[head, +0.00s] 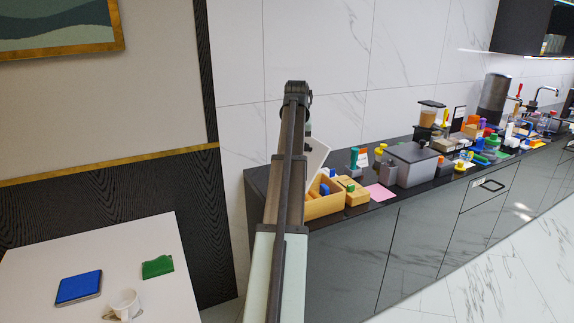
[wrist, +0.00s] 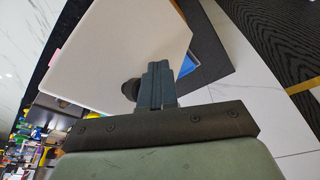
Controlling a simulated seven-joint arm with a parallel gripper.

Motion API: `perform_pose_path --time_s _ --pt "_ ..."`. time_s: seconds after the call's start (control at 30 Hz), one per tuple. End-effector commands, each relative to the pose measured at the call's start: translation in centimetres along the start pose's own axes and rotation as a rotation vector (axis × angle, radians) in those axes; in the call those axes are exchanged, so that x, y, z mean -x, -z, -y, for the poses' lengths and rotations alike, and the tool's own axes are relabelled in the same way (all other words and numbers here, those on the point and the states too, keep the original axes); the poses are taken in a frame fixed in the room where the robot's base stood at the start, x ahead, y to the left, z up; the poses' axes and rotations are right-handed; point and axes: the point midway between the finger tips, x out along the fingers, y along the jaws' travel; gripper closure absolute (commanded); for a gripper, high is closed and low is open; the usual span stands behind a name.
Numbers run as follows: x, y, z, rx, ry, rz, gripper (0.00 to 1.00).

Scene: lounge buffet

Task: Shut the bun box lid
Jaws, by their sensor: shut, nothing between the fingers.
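The bun box (head: 326,207) is an orange-yellow open box near the left end of the dark counter, with orange and blue items inside. Its white lid (head: 316,157) stands raised at the back of the box, partly hidden behind my arm. In the wrist view the lid (wrist: 125,45) is a large pale panel filling the upper middle. My gripper (wrist: 158,66) is shut and empty, with its fingertips over the lid's right part in the picture. I cannot tell whether they touch it. A dark round knob (wrist: 131,89) shows beside the fingers. The fingers are hidden in the head view.
A smaller yellow box (head: 353,194), a pink sheet (head: 380,192) and a grey lidded container (head: 412,165) stand right of the bun box. Several more items crowd the counter further right. A white table (head: 60,245) stands at lower left. A marble wall is behind the counter.

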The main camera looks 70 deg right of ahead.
Motion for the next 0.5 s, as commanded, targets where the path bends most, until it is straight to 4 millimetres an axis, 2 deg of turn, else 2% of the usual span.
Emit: perform_pose_path --time_s 0.3,0.5 --pt "0.0 0.1 -0.1 0.0 0.0 0.0 1.0" --pt "-0.5 0.6 -1.2 -0.001 0.0 0.001 1.0"
